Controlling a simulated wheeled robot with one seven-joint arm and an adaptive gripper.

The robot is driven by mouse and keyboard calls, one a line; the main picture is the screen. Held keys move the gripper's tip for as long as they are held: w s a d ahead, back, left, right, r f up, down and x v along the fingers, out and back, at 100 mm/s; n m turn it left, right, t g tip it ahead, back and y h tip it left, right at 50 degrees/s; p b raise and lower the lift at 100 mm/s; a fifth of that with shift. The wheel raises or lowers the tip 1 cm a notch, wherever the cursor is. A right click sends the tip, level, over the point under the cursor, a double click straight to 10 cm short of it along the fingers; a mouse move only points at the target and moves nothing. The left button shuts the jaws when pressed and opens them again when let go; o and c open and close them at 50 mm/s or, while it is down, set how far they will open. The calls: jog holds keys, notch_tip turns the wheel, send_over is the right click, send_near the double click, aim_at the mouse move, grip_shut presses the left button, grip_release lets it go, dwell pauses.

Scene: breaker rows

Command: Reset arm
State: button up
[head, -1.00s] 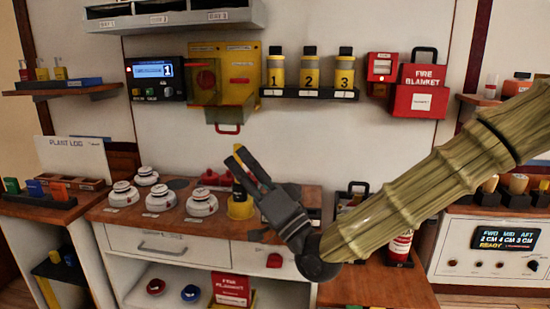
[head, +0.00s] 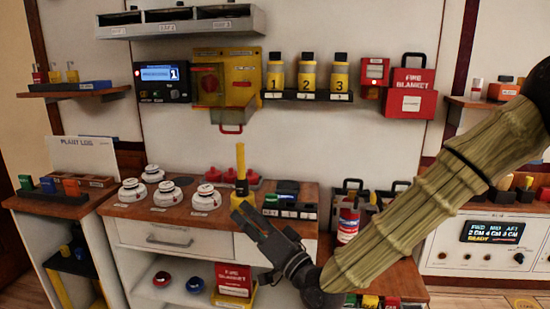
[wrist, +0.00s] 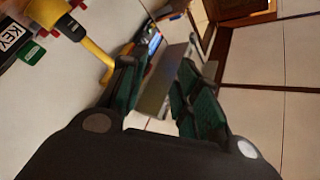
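My gripper (head: 246,216) is in front of the wooden counter's front edge, above the drawer level, pointing up and to the left. In the wrist view my gripper (wrist: 158,90) shows its dark green fingers apart with nothing held between them. My arm comes in from the right side of the head view. A yellow-handled tool (head: 240,163) stands upright on the counter just behind the gripper. Its yellow shaft (wrist: 93,58) also shows beside the left finger in the wrist view, and I cannot tell whether they touch.
The wooden counter (head: 165,213) holds several white round detectors (head: 207,198) and small labelled blocks. On the wall are a yellow breaker box (head: 226,85), a bottle shelf (head: 308,95) and a fire blanket case (head: 410,92).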

jog(key=s+d+f+g+h+p, duration=0.2)
jog(key=s+d+f+h, duration=0.15)
jog(key=f, duration=0.75)
jog(key=s+d+f+g+h+p, duration=0.2)
jog(key=s+d+f+g, duration=0.15)
jog(key=f, duration=0.75)
jog(key=s+d+f+g+h+p, duration=0.1)
jog(key=s+d+f+g+h, duration=0.2)
jog(key=f, duration=0.8)
jog(key=s+d+f+g+h+p, duration=0.1)
jog(key=s+d+f+g+h, duration=0.1)
jog(key=s+d+f, duration=0.2)
jog(key=s+d+f+g+h+p, duration=0.2)
jog(key=s+d+f, duration=0.2)
jog(key=s+d, duration=0.4)
jog(key=s+d+f+g+h+p, duration=0.1)
jog(key=s+d+f, duration=0.3)
jog(key=s, duration=1)
jog(key=shift+d+n+g+h+p, duration=0.5)
jog(key=shift+d+g, duration=0.35)
jog(key=shift+d, duration=0.4)
jog(key=shift+w, duration=0.1)
